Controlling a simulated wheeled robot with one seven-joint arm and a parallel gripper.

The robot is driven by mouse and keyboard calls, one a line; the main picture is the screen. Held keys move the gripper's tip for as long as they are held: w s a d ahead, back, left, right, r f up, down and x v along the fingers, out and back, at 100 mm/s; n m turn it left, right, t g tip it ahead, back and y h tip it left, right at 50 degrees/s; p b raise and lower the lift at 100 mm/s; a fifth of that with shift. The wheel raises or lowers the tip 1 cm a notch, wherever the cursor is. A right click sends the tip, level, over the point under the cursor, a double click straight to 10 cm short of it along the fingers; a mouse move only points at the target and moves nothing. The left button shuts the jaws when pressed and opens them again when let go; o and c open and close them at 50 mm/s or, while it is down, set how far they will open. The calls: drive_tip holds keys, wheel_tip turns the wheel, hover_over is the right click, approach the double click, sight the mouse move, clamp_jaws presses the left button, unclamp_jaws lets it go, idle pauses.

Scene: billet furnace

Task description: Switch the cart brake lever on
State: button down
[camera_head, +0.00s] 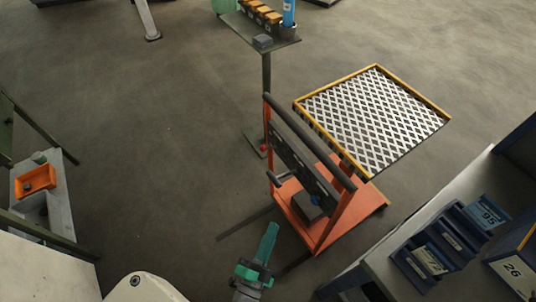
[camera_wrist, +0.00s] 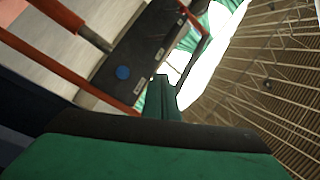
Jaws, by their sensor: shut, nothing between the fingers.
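The orange cart (camera_head: 300,210) stands right of centre in the head view, with a dark upper handle bar. A dark panel (camera_head: 292,160) with small pale labels spans its frame; it also shows in the wrist view (camera_wrist: 148,48).
A mesh-topped table (camera_head: 372,115) with a yellow rim is behind the cart. A narrow stand (camera_head: 266,85) holds several small items. A bench (camera_head: 420,220) with blue bins is at right. A grey stand with an orange tray (camera_head: 36,180) is at left.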

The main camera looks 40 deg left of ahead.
drive_tip(key=w+a+f+m, duration=0.1)
drive_tip(key=w+a+m, duration=0.1)
drive_tip(key=a, duration=0.4)
drive_tip(key=w+a+f+m+y, duration=0.1)
drive_tip(key=w+a+f+m, duration=0.1)
drive_tip(key=a, duration=0.4)
drive_tip(key=shift+m, duration=0.3)
drive_tip(key=shift+w+d, duration=0.1)
drive_tip(key=shift+w, duration=0.15)
drive_tip(key=x, duration=1.9)
drive_tip(key=shift+w+r, duration=0.3)
drive_tip(key=shift+r, duration=0.1)
